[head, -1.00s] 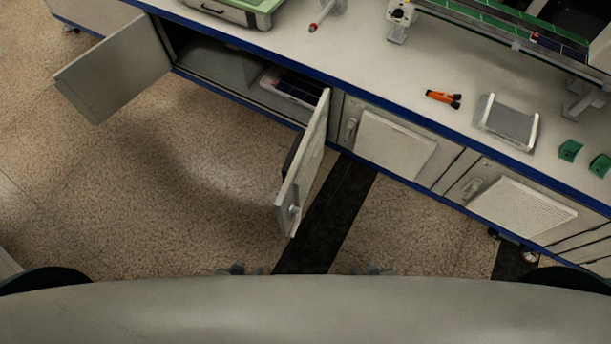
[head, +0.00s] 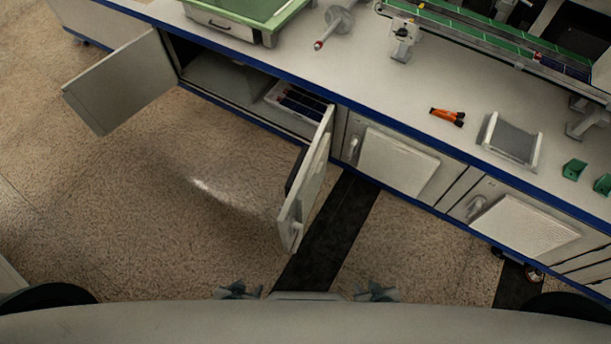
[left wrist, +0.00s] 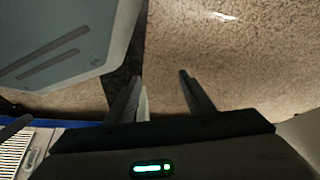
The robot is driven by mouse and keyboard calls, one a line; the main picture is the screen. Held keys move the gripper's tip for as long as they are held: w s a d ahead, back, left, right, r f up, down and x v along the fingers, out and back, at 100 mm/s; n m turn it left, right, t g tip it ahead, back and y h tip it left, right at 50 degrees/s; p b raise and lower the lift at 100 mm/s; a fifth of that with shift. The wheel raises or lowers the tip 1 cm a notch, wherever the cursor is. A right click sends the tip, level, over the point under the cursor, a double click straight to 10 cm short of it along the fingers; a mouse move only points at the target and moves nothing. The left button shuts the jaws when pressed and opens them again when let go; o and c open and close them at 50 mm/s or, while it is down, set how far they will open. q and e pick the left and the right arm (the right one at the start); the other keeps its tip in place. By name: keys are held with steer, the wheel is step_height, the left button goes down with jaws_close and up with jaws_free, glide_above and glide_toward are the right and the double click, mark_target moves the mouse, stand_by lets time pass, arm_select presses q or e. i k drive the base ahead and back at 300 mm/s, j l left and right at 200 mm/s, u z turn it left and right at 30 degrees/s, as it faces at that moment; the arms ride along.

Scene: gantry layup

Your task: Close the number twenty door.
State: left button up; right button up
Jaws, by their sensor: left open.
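Two grey cabinet doors stand open under the bench. The left door (head: 122,84) is swung out to the left, and the right door (head: 308,178) juts toward me with a handle near its free end. I cannot read a number on either. Between them is an open compartment (head: 220,82). My left gripper (head: 237,290) is low in the head view, apart from both doors; in the left wrist view its fingers (left wrist: 163,95) are spread and empty. My right gripper (head: 376,291) is low to the right of the right door, its jaws too small to judge.
A tray with dark items (head: 297,103) sits inside the compartment. Closed doors (head: 398,160) with handles continue to the right. The blue-edged bench top (head: 380,90) holds an orange tool (head: 447,116) and a grey cradle (head: 511,139). The speckled floor (head: 160,190) is clear.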

mark_target(111, 90)
steer(key=j+u, duration=0.1)
steer(key=u, duration=1.85)
steer(key=i, duration=1.3)
steer(key=i+l+u, duration=0.15)
steer(key=i, duration=1.15)
steer(key=i+j, duration=0.1)
steer(key=i, duration=1.35)
steer(key=i+z, duration=0.25)
steer(key=i, duration=0.4)
steer(key=i+z, duration=0.25)
steer(key=i, duration=0.4)
